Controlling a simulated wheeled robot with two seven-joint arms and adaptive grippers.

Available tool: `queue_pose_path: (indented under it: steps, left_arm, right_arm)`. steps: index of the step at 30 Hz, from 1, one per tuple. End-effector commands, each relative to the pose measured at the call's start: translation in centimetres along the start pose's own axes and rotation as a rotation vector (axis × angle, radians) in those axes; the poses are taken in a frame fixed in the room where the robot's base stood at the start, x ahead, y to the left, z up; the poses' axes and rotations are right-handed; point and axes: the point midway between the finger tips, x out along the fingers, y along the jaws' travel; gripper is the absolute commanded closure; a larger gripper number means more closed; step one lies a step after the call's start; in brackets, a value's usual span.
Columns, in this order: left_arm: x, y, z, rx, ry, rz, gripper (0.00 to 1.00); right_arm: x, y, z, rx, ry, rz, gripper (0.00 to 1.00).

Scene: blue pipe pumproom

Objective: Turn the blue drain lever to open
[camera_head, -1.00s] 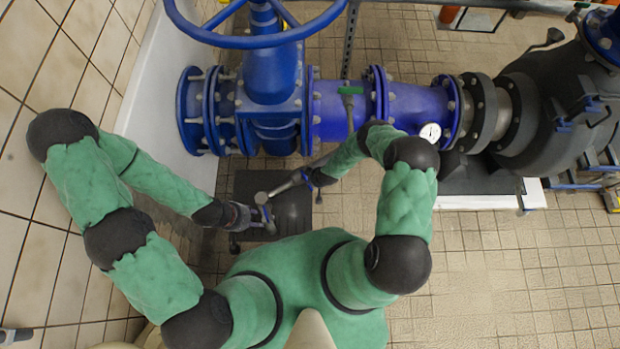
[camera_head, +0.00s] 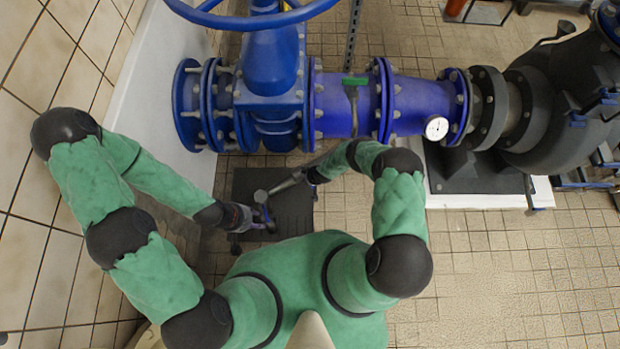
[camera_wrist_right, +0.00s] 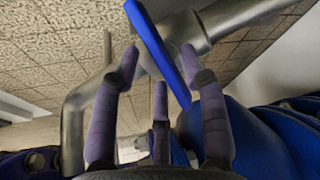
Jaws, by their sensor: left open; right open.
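The blue drain lever (camera_wrist_right: 158,52) is a flat bar in the right wrist view, slanting down to the right across a metal pipe fitting (camera_wrist_right: 225,22). My right gripper (camera_wrist_right: 160,64) is open, with its fingers spread around the lever's lower part; whether they touch it I cannot tell. In the head view my right gripper (camera_head: 283,185) is small, above the dark floor plate, and I cannot make out the lever there. My left gripper (camera_head: 264,215) is open at the left, close to the right gripper, with nothing visible in it.
A large blue pipe (camera_head: 340,103) with flanges and a blue handwheel (camera_head: 255,18) runs across the back. A pressure gauge (camera_head: 436,128) and a dark pump (camera_head: 565,105) are to the right. A white wall (camera_head: 165,95) stands close on the left. Tiled floor (camera_head: 500,265) is open at the lower right.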

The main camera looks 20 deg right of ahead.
Motion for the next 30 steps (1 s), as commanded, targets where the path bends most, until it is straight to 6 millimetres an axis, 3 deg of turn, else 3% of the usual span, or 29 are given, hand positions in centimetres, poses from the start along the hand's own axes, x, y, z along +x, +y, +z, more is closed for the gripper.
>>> queue_pose_path:
  steps: [8, 13, 30]
  left_arm:
    - [0.03, -0.01, -0.02, 0.0, 0.0, 0.0, 0.57]
    - [0.03, -0.01, -0.02, 0.0, 0.001, 0.0, 0.57]
    - [0.04, -0.01, -0.01, 0.0, 0.0, 0.0, 0.57]
  right_arm:
    - [0.1, 0.04, -0.07, 0.0, 0.001, 0.001, 0.56]
    - [0.1, 0.03, -0.05, 0.0, 0.0, 0.0, 0.99]
    - [0.11, -0.21, 0.02, -0.097, -0.001, 0.04, 1.0]
